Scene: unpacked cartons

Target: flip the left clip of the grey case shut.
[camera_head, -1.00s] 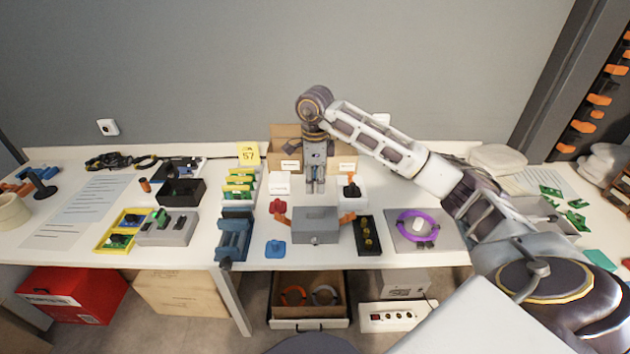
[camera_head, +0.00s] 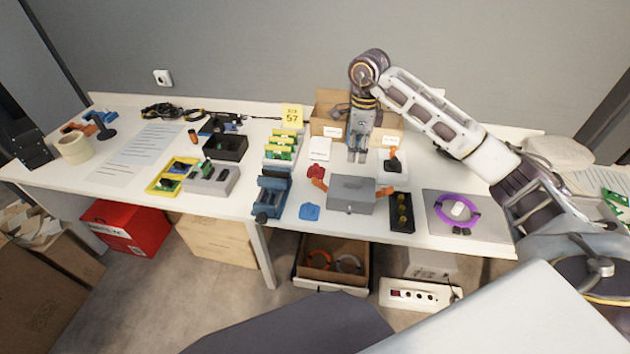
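The grey case (camera_head: 350,194) stands near the table's front edge with its lid down. Its left orange clip (camera_head: 319,184) sticks outward from the left side, swung away from the body. The right orange clip (camera_head: 385,191) also sticks out, on the other side. My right gripper (camera_head: 357,157) hangs fingers down behind the case, apart from it and from both clips. Its two fingers look parted with nothing between them, though they are small here. My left gripper is not in view.
A red object (camera_head: 316,171) lies close to the left clip, and a blue piece (camera_head: 310,212) lies front left. A black tray (camera_head: 402,213) stands right of the case. A blue holder (camera_head: 272,194) is further left. An open carton (camera_head: 328,116) stands behind my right gripper.

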